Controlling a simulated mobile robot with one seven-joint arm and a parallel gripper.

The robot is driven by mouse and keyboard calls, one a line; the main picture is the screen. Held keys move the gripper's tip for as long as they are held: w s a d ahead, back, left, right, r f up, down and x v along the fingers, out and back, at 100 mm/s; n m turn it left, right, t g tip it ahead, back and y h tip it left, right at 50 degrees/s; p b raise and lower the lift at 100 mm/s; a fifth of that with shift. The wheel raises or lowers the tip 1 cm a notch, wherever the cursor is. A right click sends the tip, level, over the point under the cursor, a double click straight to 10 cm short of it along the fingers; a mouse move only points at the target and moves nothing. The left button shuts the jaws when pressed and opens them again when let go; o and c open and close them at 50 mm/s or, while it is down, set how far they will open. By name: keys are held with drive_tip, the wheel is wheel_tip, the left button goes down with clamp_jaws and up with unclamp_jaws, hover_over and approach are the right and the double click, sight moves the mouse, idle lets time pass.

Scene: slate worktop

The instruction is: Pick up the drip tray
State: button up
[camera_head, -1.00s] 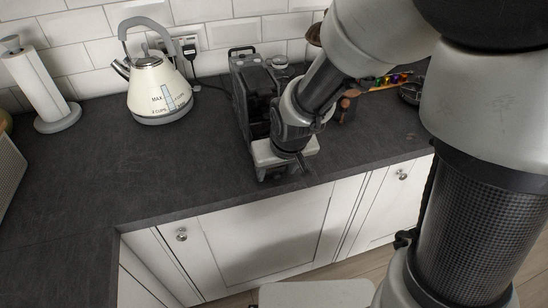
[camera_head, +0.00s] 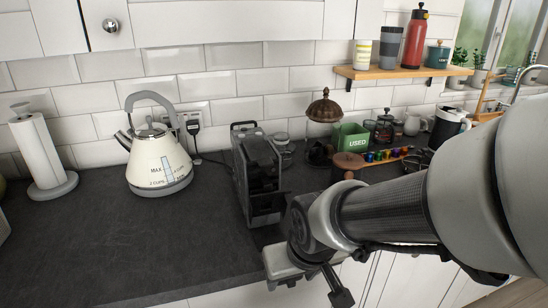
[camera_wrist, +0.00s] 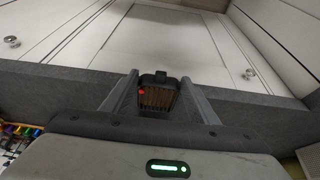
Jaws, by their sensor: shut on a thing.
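The drip tray (camera_wrist: 158,99) is a small dark tray with a brownish slatted top and a tab at its far end. In the wrist view it sits between the two fingers of my gripper (camera_wrist: 159,77), which is shut on it. A small red spot shows at its left edge. In the head view the pale hand of my gripper (camera_head: 284,262) is at the worktop's front edge, in front of the dark coffee machine (camera_head: 256,172). The fingers and the tray are hidden or not distinguishable there.
A cream kettle (camera_head: 160,165) and a paper towel roll (camera_head: 38,150) stand to the left. A green box marked USED (camera_head: 350,140), a row of coloured capsules (camera_head: 385,155) and jars stand to the right. White cupboard fronts (camera_wrist: 155,38) show below the worktop. The left-front worktop is clear.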

drive_tip(key=shift+s+d+f+b, duration=0.15)
drive_tip(key=shift+s+f+b, duration=0.15)
drive_tip(key=shift+s+b, duration=0.5)
drive_tip(key=shift+s+d+r+b, duration=0.1)
drive_tip(key=shift+s+d+b, duration=0.15)
drive_tip(key=shift+s+b, duration=0.55)
drive_tip(key=shift+s+d+r+b, duration=0.1)
drive_tip(key=shift+s+d+b, duration=0.2)
drive_tip(key=shift+s+b, duration=0.45)
drive_tip(key=shift+s+d+r+b, duration=0.1)
drive_tip(key=shift+s+d+b, duration=0.15)
drive_tip(key=shift+s+b, duration=0.55)
drive_tip(key=shift+s, duration=0.25)
drive_tip(key=shift+w, duration=0.1)
